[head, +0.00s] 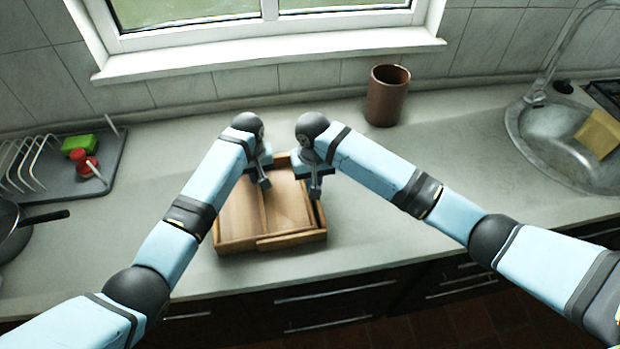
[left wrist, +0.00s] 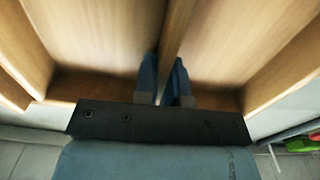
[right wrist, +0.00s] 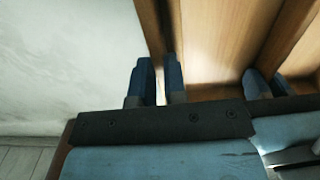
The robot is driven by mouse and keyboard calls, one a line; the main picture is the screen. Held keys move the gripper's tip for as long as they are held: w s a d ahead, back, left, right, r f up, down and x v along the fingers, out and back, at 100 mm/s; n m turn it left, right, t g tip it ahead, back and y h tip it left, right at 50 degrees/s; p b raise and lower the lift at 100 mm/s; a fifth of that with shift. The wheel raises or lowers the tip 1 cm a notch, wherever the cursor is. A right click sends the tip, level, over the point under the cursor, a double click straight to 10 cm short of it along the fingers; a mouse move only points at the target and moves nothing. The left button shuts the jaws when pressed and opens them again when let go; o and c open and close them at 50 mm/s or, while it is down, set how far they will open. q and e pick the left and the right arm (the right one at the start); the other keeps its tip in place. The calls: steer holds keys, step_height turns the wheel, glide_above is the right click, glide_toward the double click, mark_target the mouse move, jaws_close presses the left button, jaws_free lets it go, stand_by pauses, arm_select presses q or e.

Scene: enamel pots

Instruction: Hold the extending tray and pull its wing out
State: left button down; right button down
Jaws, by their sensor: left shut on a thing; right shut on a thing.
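The wooden extending tray (head: 235,245) lies on the counter in front of the window. Its wing (head: 292,240) is at the right side, its front wall standing slightly forward of the tray's. My left gripper (head: 263,182) is shut on the inner divider (left wrist: 178,30) of the tray, near the back, with a finger on each side. My right gripper (head: 316,190) is shut on the right side wall of the wing (right wrist: 155,30), one finger outside and one inside. The left fingers also show in the right wrist view (right wrist: 267,84). My grippers and arms hide part of the tray's back.
A brown cup (head: 386,98) stands behind right of the tray. A dish rack (head: 75,170) with a green sponge (head: 77,143) and a pan (head: 15,230) are at left; a sink (head: 560,145) is far right. The counter right of the tray is clear.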

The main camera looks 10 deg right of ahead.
steer(key=d, duration=1.2)
steer(key=shift+w, duration=0.25)
steer(key=c, duration=1.2)
jaws_free()
steer(key=shift+o, duration=0.2)
steer(key=shift+r, duration=0.1)
step_height(320, 180, up, 12)
arm_select(q)
steer(key=c, duration=1.3)
jaws_free()
